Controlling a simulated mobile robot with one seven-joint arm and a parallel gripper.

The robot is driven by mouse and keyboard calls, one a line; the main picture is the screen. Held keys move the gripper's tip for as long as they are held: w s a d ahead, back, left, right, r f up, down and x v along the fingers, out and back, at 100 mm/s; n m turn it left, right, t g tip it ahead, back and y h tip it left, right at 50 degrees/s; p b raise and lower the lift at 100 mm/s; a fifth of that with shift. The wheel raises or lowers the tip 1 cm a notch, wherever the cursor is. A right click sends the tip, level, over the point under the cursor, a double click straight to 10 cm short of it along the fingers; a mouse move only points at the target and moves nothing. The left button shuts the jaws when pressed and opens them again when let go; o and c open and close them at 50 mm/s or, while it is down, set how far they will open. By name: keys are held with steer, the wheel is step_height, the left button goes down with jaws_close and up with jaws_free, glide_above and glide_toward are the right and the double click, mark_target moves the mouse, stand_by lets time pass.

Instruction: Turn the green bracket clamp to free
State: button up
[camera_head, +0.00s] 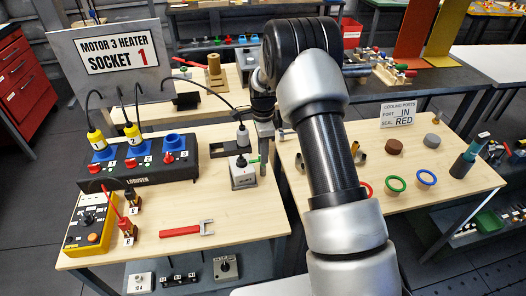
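A small green piece (253,160), which looks like the clamp's lever, sits at the top of a light grey block (243,177) on the left table. A grey plug (242,136) with a black cable stands just behind it, by a dark bracket (225,148). The lever is too small to tell its exact setting. My gripper (265,132) hangs pointing down, to the right of and behind the green piece, apparently apart from it. Its fingers are small and dark here, so I cannot tell whether they are open or shut.
A black socket box (135,168) with yellow and blue plugs stands on the left. A yellow control box (88,225), red-handled tool (182,231) and red probes lie in front. The right table (455,195) holds rings and round caps. My arm hides the middle.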

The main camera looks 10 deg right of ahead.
jaws_close()
steer(key=shift+n, duration=0.3)
steer(key=n+b, duration=0.1)
steer(key=n, duration=0.1)
steer(key=shift+f+n+b, duration=0.1)
steer(key=shift+n+b, duration=0.3)
steer(key=n+b, duration=0.1)
steer(key=n, duration=0.3)
steer(key=n+b, duration=0.1)
steer(key=n, duration=0.4)
steer(key=shift+n, duration=0.4)
steer(key=shift+n+b, duration=0.5)
steer(key=shift+n, duration=1.8)
